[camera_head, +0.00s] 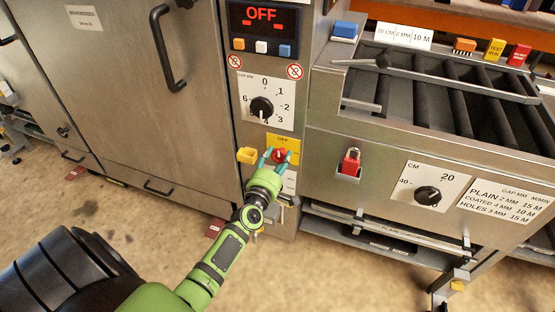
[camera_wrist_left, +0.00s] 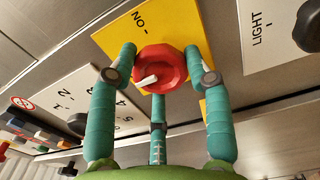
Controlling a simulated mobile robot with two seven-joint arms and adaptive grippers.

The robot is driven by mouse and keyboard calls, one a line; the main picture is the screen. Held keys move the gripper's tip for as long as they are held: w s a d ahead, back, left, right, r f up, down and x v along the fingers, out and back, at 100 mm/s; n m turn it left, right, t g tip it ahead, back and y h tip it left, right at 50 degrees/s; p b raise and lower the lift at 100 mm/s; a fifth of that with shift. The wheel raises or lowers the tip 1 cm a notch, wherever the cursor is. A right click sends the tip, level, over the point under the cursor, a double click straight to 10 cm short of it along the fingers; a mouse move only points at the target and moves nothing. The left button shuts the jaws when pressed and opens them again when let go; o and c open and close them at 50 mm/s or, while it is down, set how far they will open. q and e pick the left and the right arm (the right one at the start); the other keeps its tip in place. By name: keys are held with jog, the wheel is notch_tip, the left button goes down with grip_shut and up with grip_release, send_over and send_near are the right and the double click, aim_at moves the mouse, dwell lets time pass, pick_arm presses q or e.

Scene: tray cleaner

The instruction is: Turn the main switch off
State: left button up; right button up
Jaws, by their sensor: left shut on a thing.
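The main switch is a red rotary knob (camera_head: 279,154) on a yellow plate (camera_head: 283,141), low on the grey control column. "OFF" shows on the plate above the knob. In the left wrist view the red knob (camera_wrist_left: 172,64) has a white pointer directed to the lower left, away from the "ON" mark on the yellow plate (camera_wrist_left: 185,22). My left gripper (camera_head: 277,157) is shut on the knob. Its teal fingers (camera_wrist_left: 160,75) surround the knob and hide part of the plate. My right gripper is not in view.
A display (camera_head: 262,17) above reads OFF in red. Below it are three buttons and the gap dial (camera_head: 262,107). A yellow block (camera_head: 246,155) sits just left of the switch.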

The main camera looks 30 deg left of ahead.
pick_arm(q)
jog(key=shift+d+f, duration=0.2)
jog(key=shift+d, duration=0.15)
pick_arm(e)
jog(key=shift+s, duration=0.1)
pick_arm(q)
jog(key=o, duration=1.1)
jog(key=shift+o, duration=0.2)
jog(key=shift+r, duration=0.1)
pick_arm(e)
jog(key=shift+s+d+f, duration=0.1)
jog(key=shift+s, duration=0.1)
pick_arm(q)
jog(key=shift+a, duration=0.1)
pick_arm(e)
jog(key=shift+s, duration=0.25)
pick_arm(q)
jog(key=v, duration=1.2)
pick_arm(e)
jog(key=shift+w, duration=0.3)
